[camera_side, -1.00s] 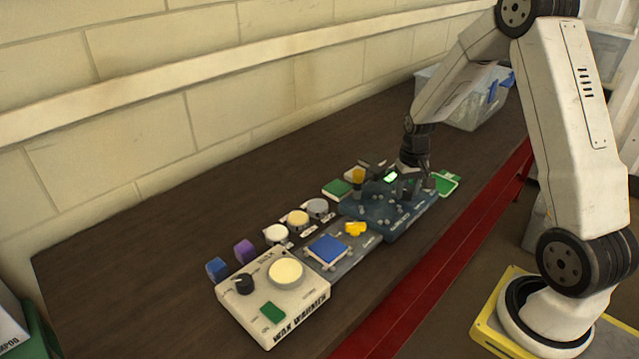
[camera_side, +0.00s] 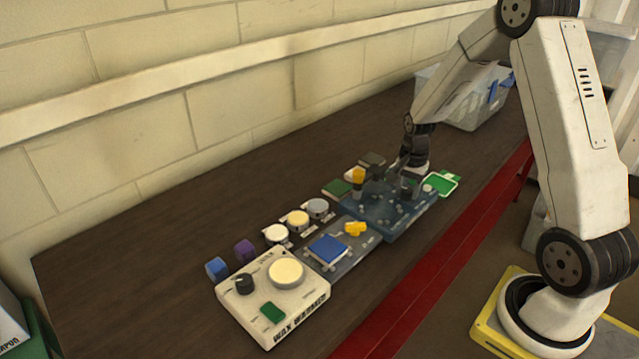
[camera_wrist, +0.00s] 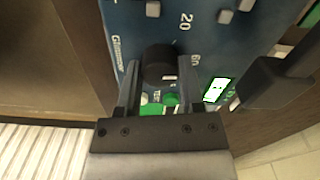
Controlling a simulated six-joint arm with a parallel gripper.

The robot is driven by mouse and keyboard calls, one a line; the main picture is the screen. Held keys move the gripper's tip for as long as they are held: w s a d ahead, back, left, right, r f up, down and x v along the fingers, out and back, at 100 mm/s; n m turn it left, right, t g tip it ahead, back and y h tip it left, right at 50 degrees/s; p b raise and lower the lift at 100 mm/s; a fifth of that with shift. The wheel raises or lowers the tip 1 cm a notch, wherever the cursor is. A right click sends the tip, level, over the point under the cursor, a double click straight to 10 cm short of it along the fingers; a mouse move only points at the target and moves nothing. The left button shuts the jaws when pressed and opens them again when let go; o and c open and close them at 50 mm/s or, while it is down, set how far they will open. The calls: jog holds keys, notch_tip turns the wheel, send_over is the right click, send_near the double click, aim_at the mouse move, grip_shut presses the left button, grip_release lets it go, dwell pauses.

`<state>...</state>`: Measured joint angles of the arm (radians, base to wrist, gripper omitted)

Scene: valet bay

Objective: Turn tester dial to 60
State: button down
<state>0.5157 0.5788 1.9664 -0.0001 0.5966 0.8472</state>
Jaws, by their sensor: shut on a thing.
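The blue tester panel (camera_side: 378,208) lies on the bench in the side view. In the wrist view its black dial (camera_wrist: 157,62) sits between the two fingers of my gripper (camera_wrist: 158,88), which is shut on it. Marks "20" (camera_wrist: 185,21) and "60" (camera_wrist: 195,59) are printed on the panel beside the dial. A small white mark shows on the dial's lower right; I cannot tell exactly which number it points to. A lit green display (camera_wrist: 218,90) is right of the gripper, its reading too small to tell. In the side view my gripper (camera_side: 404,180) is over the panel's far part.
A white wax warmer (camera_side: 272,295) stands at the near left. A blue pad (camera_side: 328,249) and yellow piece (camera_side: 355,229) lie beside the panel. Several round tins, including a grey one (camera_side: 317,207), line its left. A grey bin (camera_side: 465,100) stands at the back.

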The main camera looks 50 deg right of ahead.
aim_at(407, 190)
jog(key=shift+m, duration=0.5)
jog(key=shift+c, duration=1.1)
grip_release()
jog(key=shift+r, duration=3.95)
jog(key=s+a+n+t, duration=0.1)
jog(key=s+a+n, duration=0.1)
jog(key=a+n, duration=0.3)
jog(key=s+a+n, duration=0.3)
jog(key=a+n, duration=0.3)
jog(key=a, duration=0.2)
jog(key=s+a+f+n+t, duration=0.1)
jog(key=s+a+n, duration=0.2)
jog(key=a+n, duration=0.2)
jog(key=shift+a+n+t, duration=0.3)
jog(key=shift+a, duration=0.9)
